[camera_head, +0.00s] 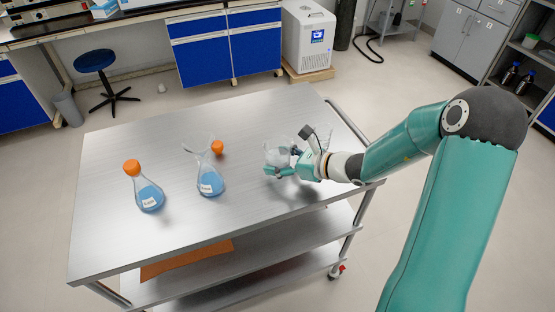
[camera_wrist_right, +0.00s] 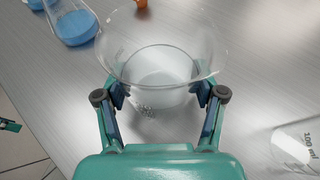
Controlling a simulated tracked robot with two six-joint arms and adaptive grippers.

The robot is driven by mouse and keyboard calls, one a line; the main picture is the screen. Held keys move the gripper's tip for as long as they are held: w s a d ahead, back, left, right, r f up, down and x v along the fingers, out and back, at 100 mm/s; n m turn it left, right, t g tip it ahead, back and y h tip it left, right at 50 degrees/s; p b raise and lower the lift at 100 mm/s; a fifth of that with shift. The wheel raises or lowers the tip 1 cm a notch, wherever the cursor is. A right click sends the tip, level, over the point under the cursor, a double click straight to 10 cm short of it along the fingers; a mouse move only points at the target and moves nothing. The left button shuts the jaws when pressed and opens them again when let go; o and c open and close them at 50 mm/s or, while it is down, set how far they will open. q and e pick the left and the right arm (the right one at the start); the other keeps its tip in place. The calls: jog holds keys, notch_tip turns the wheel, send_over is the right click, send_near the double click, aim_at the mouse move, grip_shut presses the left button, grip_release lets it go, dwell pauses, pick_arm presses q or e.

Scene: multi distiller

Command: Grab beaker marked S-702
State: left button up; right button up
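A clear glass beaker (camera_head: 278,157) is on the right part of the steel table, and it also shows in the right wrist view (camera_wrist_right: 160,65). Small lettering on its near side is too small to read. My right gripper (camera_head: 283,170) has its fingers on either side of this beaker; in the wrist view the fingertips (camera_wrist_right: 160,94) lie close against its lower wall. I cannot tell whether they press on it. A second clear beaker (camera_wrist_right: 295,150) with printed marks is beside the gripper, at the right edge of the wrist view. My left gripper is not seen in the head view.
A flask with blue liquid and an orange stopper (camera_head: 149,193) stands at the table's left. An open flask with blue liquid (camera_head: 210,182) stands nearer the middle. An orange stopper (camera_head: 217,147) is behind it. The table's front (camera_head: 180,236) is clear.

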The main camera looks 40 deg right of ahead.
jog(key=c, duration=0.6)
jog(key=shift+r, duration=0.2)
